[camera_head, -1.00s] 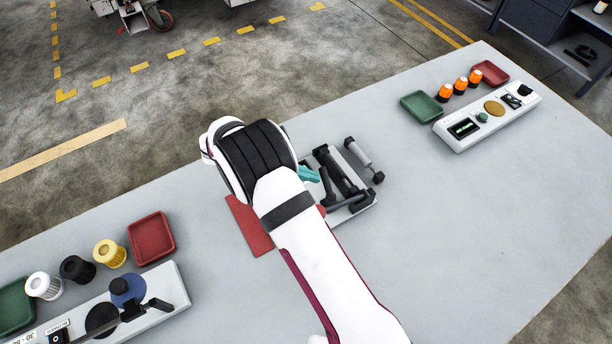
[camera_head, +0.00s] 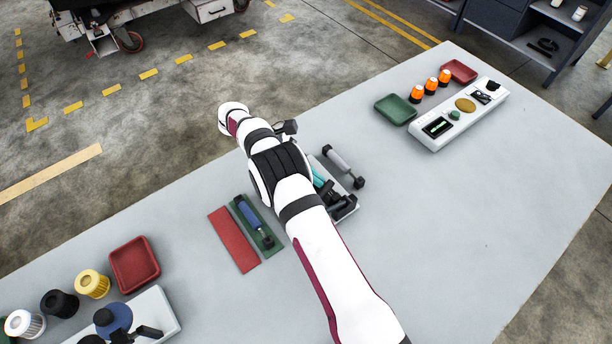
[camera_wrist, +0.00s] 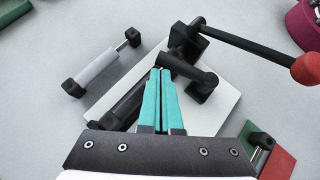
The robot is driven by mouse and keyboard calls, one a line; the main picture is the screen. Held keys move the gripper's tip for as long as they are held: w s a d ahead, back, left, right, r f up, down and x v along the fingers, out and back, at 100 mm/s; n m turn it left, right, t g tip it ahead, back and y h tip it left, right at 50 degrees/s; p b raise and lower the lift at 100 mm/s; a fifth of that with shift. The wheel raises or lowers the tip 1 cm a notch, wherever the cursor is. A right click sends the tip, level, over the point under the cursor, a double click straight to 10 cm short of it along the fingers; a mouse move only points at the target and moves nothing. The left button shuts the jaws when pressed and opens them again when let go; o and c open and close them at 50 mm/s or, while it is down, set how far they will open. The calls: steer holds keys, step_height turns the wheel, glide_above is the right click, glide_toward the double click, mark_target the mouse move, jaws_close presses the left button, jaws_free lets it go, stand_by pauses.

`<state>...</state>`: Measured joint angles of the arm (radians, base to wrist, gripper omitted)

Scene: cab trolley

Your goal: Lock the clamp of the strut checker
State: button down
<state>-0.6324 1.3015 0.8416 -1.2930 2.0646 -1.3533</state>
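The strut checker has a white base plate (camera_wrist: 222,100) with black fittings, and it is partly hidden behind my arm in the head view (camera_head: 347,210). Its black lever (camera_wrist: 245,44) ends in a red knob (camera_wrist: 306,68) and stretches to the right in the wrist view. A short black cylinder (camera_wrist: 188,68) and a long dark bar (camera_wrist: 128,108) lie across the plate. My gripper (camera_wrist: 161,72) has teal fingers pressed together, with nothing visible between them. The fingertips are over the checker beside the short cylinder, left of the lever; contact is unclear. In the head view my gripper (camera_head: 319,178) is mostly hidden.
A grey strut (camera_head: 343,164) lies beside the checker. A blue strut (camera_head: 252,219) lies on a green mat (camera_head: 269,245) next to a red mat (camera_head: 233,240). Trays and a white device (camera_head: 458,122) stand at the back right. The table's right front is clear.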

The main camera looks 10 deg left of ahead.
steer(key=shift+d+f+m+g, duration=0.1)
steer(key=shift+d+m+g, duration=0.2)
steer(key=shift+m+g, duration=0.15)
steer(key=shift+d, duration=0.9)
steer(key=s+d+r, duration=0.3)
steer(key=d+r, duration=0.8)
steer(key=shift+d+r, duration=0.1)
steer(key=shift+d, duration=0.05)
